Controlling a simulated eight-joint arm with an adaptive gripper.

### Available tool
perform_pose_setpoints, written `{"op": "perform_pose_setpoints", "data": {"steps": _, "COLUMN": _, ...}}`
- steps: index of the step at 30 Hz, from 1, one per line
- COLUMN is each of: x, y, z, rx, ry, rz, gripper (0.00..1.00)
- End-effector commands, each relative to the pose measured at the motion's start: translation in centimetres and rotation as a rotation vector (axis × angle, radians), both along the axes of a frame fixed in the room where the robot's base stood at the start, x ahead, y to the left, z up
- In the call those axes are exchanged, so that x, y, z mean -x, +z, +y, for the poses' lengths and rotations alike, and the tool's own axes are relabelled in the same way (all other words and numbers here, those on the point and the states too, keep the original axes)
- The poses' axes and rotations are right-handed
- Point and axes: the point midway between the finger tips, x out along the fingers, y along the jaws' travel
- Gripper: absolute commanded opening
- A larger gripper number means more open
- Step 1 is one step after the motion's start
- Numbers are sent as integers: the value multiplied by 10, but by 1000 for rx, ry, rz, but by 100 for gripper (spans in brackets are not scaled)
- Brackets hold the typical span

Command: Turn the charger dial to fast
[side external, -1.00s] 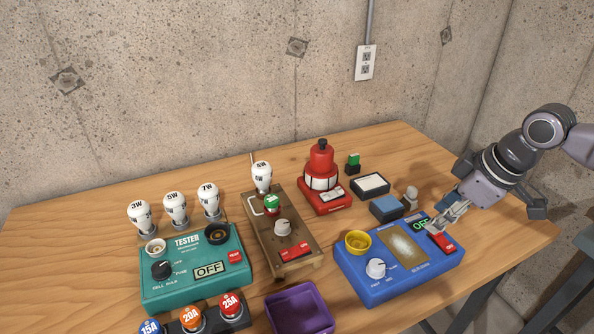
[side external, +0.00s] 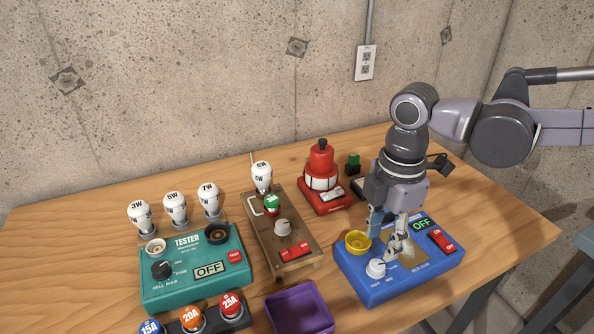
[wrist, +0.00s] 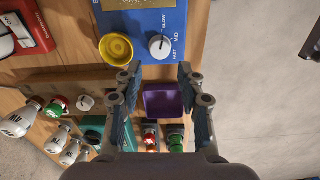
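The blue charger (side external: 410,278) stands at the front right of the table; its top edge part also shows in the wrist view (wrist: 118,23). Its white dial (side external: 376,269) sits at the front left corner. In the wrist view the dial (wrist: 160,47) has the labels SLOW, MID and FAST along its right side; its exact pointer setting is too small to tell. My gripper (side external: 386,240) is above the charger, pointing down, just behind and above the dial. In the wrist view my gripper (wrist: 160,74) is open and empty, fingers wide apart, with the dial beyond the tips.
A yellow cup-like socket (side external: 358,241) stands close to the dial. The charger's display reads OFF beside a red switch (side external: 442,241). A purple bin (side external: 300,308), brown board (side external: 268,232) with a bulb, green tester (side external: 195,288) and red lamp (side external: 322,175) stand to the left.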

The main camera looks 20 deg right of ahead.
Motion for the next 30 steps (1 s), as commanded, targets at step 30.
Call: {"op": "perform_pose_setpoints", "data": {"steps": 30, "x": 0, "y": -65, "z": 0, "rx": 0, "ry": -2, "rz": -1, "gripper": 10}}
